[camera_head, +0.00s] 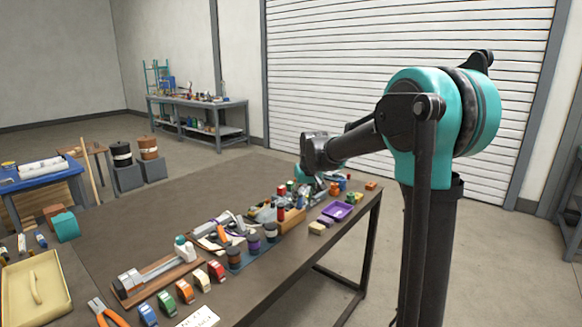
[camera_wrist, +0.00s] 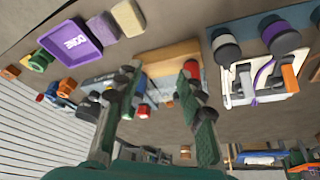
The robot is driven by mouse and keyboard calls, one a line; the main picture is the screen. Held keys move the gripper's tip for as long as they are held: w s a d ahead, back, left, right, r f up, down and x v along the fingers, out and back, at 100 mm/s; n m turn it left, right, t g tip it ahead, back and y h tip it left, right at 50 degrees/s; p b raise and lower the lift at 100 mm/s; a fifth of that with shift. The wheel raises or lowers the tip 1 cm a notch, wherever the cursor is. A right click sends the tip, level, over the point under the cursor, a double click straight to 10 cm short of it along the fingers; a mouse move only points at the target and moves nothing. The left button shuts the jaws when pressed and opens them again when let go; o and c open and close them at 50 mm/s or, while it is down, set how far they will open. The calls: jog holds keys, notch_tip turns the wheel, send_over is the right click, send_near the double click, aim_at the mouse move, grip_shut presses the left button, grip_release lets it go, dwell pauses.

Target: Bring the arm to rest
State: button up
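My arm (camera_head: 440,125) rises at the right and its forearm reaches left over the brown bench (camera_head: 270,290). My gripper (camera_head: 316,188) hangs low over the bench's far right part, among small parts. In the wrist view my gripper's two dark green fingers (camera_wrist: 158,88) stand apart with a clear gap. Nothing shows held between them. The exact height of the fingertips over the bench is hard to tell.
A purple tray (camera_head: 338,211) lies right of my gripper. A wooden block (camera_head: 292,220), dark jars (camera_head: 253,243), a vise-like tool (camera_head: 150,275) and several coloured clips crowd the bench. A blue table (camera_head: 50,178) stands at left. Floor right of the bench is free.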

jog(key=s+d+f+m, duration=0.1)
jog(key=s+d+f, duration=0.4)
jog(key=s, duration=0.6)
jog(key=s+d+f+m, duration=0.1)
jog(key=s+d+f, duration=0.4)
jog(key=s, duration=0.6)
jog(key=s+d+f+m+h, duration=0.1)
jog(key=s+d+f, duration=0.4)
jog(key=s, duration=0.6)
jog(key=shift+d+f+m, duration=0.25)
jog(key=shift+m, duration=0.05)
